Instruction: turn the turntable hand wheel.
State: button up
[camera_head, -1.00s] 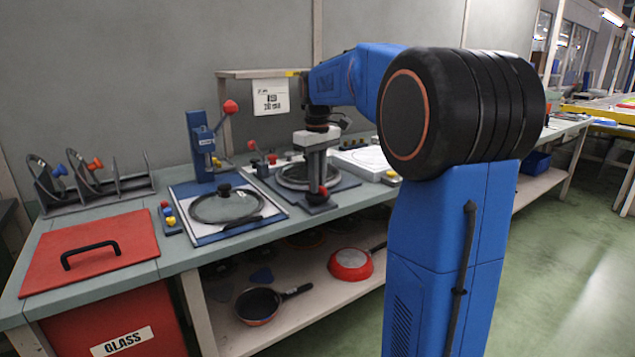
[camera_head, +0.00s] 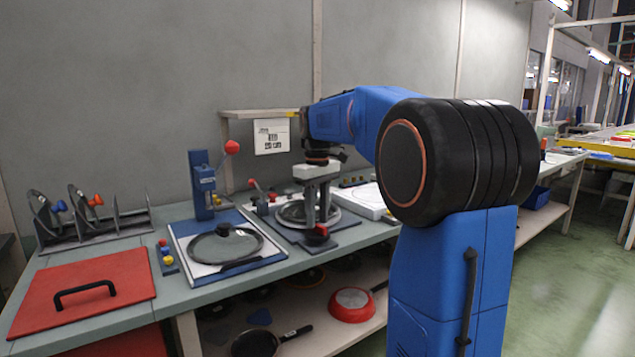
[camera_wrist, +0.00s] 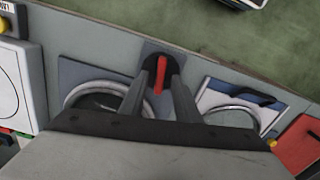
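The turntable hand wheel (camera_head: 314,240) is a small dark disc with a red handle (camera_head: 321,230), at the front edge of a blue-grey plate. My gripper (camera_head: 317,222) points down over it, its two fingers apart. In the wrist view the red handle (camera_wrist: 159,76) stands between the fingertips of my gripper (camera_wrist: 161,70), with narrow gaps beside it. Whether a finger touches it I cannot tell. The round turntable (camera_head: 291,214) lies behind the wheel, partly hidden by the fingers.
A glass lid (camera_head: 212,250) lies on a white-and-blue board to the left, beside a blue press (camera_head: 203,186) with a red knob. A red lid with a black handle (camera_head: 92,287) is further left. Pans, including a red one (camera_head: 350,303), lie on the shelf below.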

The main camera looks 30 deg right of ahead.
aim_at(317, 225)
notch_tip(317, 225, up, 16)
jog(key=shift+f, duration=0.15)
dwell(0.3)
jog(key=shift+s+a, duration=0.1)
dwell(0.3)
